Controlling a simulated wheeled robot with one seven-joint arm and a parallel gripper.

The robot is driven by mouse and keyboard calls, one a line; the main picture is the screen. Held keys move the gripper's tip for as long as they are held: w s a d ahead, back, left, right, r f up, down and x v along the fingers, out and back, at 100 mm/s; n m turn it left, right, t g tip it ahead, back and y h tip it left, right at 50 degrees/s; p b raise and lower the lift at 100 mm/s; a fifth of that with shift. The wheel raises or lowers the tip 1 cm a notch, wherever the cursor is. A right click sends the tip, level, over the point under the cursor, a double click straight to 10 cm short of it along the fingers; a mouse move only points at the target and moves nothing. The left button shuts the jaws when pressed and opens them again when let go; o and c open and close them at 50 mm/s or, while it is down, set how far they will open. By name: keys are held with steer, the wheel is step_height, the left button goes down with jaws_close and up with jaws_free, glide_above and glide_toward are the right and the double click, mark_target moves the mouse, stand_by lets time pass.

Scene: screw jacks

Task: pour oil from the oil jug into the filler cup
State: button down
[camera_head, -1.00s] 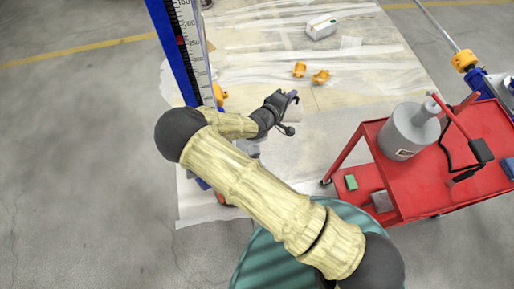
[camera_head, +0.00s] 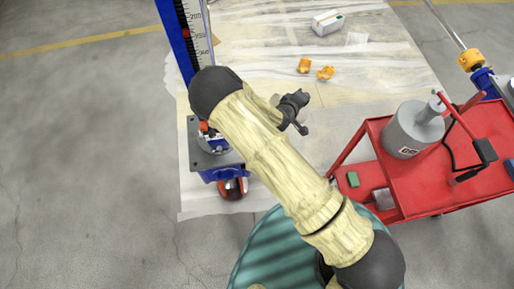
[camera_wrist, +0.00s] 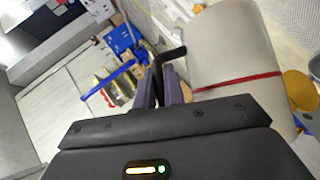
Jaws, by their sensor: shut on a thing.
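In the head view I cannot make the jug out. I cannot identify the filler cup for sure in either view.
A blue column with a scale (camera_head: 176,42) stands on a grey plate at left, with a red and black part (camera_head: 232,188) at its foot. A red cart (camera_head: 374,150) with a grey container (camera_head: 405,133) is at right. Orange pieces (camera_head: 304,65) and a white box (camera_head: 327,22) lie beyond.

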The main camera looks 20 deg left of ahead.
mark_target(307, 112)
steer(key=d+f, duration=0.1)
steer(key=d+f+m+g+y+b, duration=0.1)
steer(key=f, duration=0.1)
steer(key=shift+w, duration=0.4)
steer(key=shift+f+m+y+b, duration=0.3)
steer(key=shift+f+y, duration=0.1)
steer(key=shift+f, duration=0.05)
steer(key=f+b, duration=0.1)
steer(key=f+g+y, duration=0.1)
steer(key=f+m+b, duration=0.1)
steer(key=shift+w+d+f+y+b, duration=0.25)
steer(key=shift+d+f+y+b, duration=0.05)
steer(key=shift+d, duration=0.1)
steer(key=shift+f+g+y+b, duration=0.35)
steer(key=shift+f+g+y, duration=0.05)
steer(key=shift+f, duration=0.15)
steer(key=shift+f+m+b, duration=0.3)
steer(key=shift+f+b, duration=0.1)
steer(key=shift+f, duration=0.05)
steer(key=shift+r, duration=0.1)
